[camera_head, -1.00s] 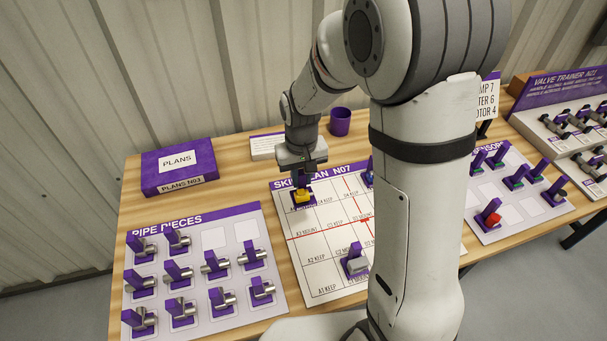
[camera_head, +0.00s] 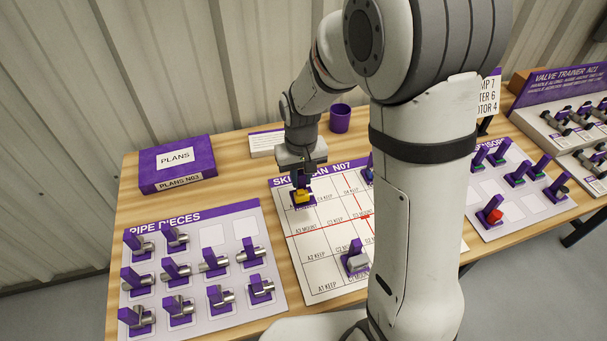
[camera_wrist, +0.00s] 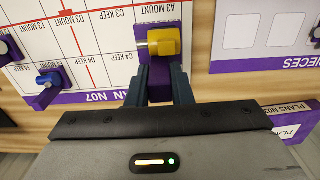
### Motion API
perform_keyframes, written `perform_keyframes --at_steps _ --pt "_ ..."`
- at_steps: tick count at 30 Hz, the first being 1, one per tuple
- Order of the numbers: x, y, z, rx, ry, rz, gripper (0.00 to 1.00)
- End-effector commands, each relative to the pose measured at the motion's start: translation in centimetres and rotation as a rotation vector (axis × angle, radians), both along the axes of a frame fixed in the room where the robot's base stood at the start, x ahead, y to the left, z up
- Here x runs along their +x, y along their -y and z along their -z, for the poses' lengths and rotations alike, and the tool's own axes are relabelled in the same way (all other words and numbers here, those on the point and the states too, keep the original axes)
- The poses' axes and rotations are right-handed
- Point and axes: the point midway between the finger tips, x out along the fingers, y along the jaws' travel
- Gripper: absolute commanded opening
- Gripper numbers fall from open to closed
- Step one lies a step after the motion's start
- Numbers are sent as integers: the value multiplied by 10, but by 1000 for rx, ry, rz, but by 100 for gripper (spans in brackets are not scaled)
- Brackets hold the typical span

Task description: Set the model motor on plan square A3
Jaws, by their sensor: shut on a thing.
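The model motor, a yellow block with a grey shaft (camera_head: 302,196) on a purple base with an upright tab, is at the top-left corner of the skid plan board (camera_head: 322,272). My gripper (camera_head: 301,178) is above it, shut on the purple tab. The wrist view shows both fingers (camera_wrist: 159,85) on either side of that tab, with the yellow body (camera_wrist: 164,42) beyond. The motor covers part of the top-left square. The A3 MOUNT label is just below it in the head view. I cannot tell whether its base touches the board.
A grey model (camera_head: 355,262) stands lower on the plan, and a blue one (camera_wrist: 48,79) near its header. The pipe pieces board (camera_head: 212,235) is at left, the plans box (camera_head: 178,163) behind it, and a purple cup (camera_head: 340,118) at the back. My arm hides the plan's right part.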

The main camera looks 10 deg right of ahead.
Motion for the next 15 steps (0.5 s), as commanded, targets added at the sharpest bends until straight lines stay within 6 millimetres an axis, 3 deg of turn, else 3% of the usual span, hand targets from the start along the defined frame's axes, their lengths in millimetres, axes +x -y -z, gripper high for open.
perform_keyframes --at_steps 15 --pt "0 0 28 0 0 -1 0"
